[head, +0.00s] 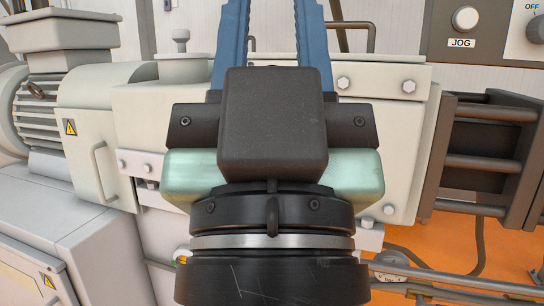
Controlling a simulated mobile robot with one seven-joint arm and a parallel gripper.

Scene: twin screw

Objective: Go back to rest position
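My gripper (272,30) is in the middle of the head view, seen from behind, with its black wrist at the bottom and its two blue fingers pointing up. A clear gap shows between the fingers, and nothing is seen held in the part in view. The fingertips are cut off by the top edge. The gripper is in front of the pale twin screw machine (400,150) and hides its middle part. I cannot tell whether it touches the machine.
A ribbed motor (45,100) is at the left, above a grey cabinet (85,245). A dark barred frame (490,150) is at the right. A panel with a JOG button (466,19) is at the top right. Orange floor (450,255) and cables show at the lower right.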

